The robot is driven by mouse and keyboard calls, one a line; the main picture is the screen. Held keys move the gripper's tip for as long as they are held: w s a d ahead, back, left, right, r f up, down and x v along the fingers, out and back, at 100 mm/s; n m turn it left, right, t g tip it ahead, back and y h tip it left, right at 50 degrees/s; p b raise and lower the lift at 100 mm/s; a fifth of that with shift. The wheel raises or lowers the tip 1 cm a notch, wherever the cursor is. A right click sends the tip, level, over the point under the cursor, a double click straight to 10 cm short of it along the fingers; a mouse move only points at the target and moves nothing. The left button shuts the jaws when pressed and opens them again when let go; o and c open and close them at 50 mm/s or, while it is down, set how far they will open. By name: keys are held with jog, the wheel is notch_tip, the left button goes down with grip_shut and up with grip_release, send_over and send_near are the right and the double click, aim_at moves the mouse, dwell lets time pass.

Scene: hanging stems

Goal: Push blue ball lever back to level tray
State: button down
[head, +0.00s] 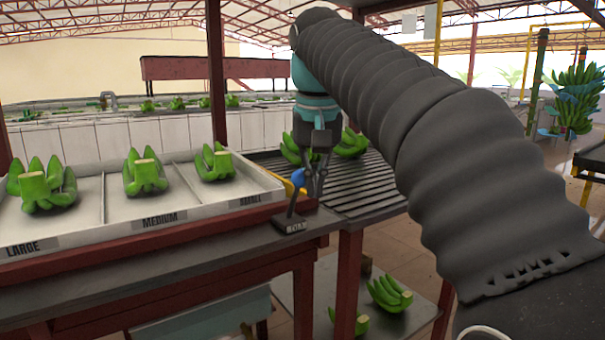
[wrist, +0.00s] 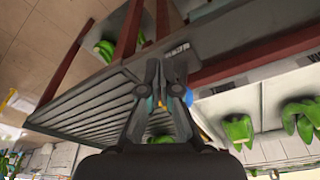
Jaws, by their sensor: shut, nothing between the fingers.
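The lever's blue ball (head: 298,173) stands at the right end of the bench, above a dark base plate with a white label (head: 292,225). In the wrist view the blue ball (wrist: 188,97) shows partly behind my gripper's right finger. My gripper (head: 318,190) is shut and empty, pointing down close beside the ball, on its right in the head view. I cannot tell whether they touch. The white tray (head: 104,198) has compartments marked LARGE, MEDIUM and SMALL, each with a green banana bunch. Its exact tilt is hard to judge.
A slatted rack (head: 355,190) with banana bunches lies right of the lever, under my gripper. A red post (head: 216,75) rises behind the tray. A lower shelf (head: 325,300) holds more bananas. A hanging banana stem (head: 572,100) is at far right.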

notch_tip(320, 180, down, 2)
jog(key=shift+f+b, duration=0.15)
jog(key=shift+b, duration=0.35)
jog(key=shift+w, duration=0.1)
